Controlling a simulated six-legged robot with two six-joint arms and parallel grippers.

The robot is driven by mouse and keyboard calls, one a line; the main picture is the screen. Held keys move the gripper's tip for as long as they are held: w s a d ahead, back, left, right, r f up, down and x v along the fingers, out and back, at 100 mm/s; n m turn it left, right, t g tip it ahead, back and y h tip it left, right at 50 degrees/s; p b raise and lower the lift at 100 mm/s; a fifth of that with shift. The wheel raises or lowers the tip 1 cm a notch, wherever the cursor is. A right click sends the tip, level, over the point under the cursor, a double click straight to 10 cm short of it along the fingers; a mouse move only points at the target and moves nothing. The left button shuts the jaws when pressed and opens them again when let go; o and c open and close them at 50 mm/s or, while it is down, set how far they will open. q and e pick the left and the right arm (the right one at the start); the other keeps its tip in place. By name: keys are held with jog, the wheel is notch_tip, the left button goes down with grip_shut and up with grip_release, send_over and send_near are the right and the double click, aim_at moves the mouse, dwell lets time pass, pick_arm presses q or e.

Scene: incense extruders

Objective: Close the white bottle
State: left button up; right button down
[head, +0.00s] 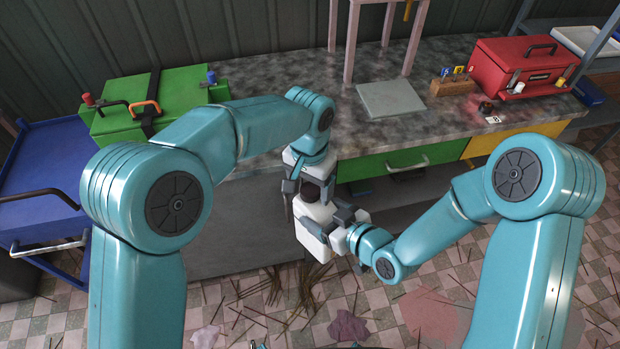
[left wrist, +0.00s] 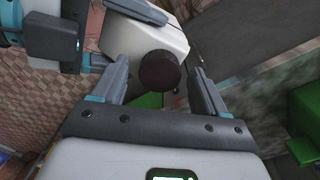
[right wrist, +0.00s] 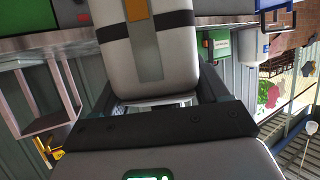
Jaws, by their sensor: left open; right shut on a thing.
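The white bottle (head: 311,236) hangs in the air in front of the counter, tilted. Its dark round cap (left wrist: 160,70) sits at its top and also shows in the head view (head: 311,191). My right gripper (head: 338,232) is shut on the bottle's body; in the right wrist view the bottle (right wrist: 150,65) has dark bands and an orange patch. My left gripper (head: 310,184) is open above the bottle, with one finger on each side of the cap and visible gaps. The cap hides the bottle's mouth; I cannot tell how tightly it sits.
The stone counter (head: 270,80) behind holds a green case (head: 180,97), a grey slab (head: 391,99), a pink-legged stand (head: 353,42) and a red toolbox (head: 505,62). A blue cart (head: 40,165) stands at left. Thin sticks (head: 300,285) litter the tiled floor below.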

pick_arm(q)
jog(key=c, duration=1.2)
jog(key=o, duration=1.3)
jog(key=shift+c, duration=0.2)
notch_tip(320, 180, up, 12)
jog(key=shift+a, duration=0.15)
jog(key=shift+w, duration=0.1)
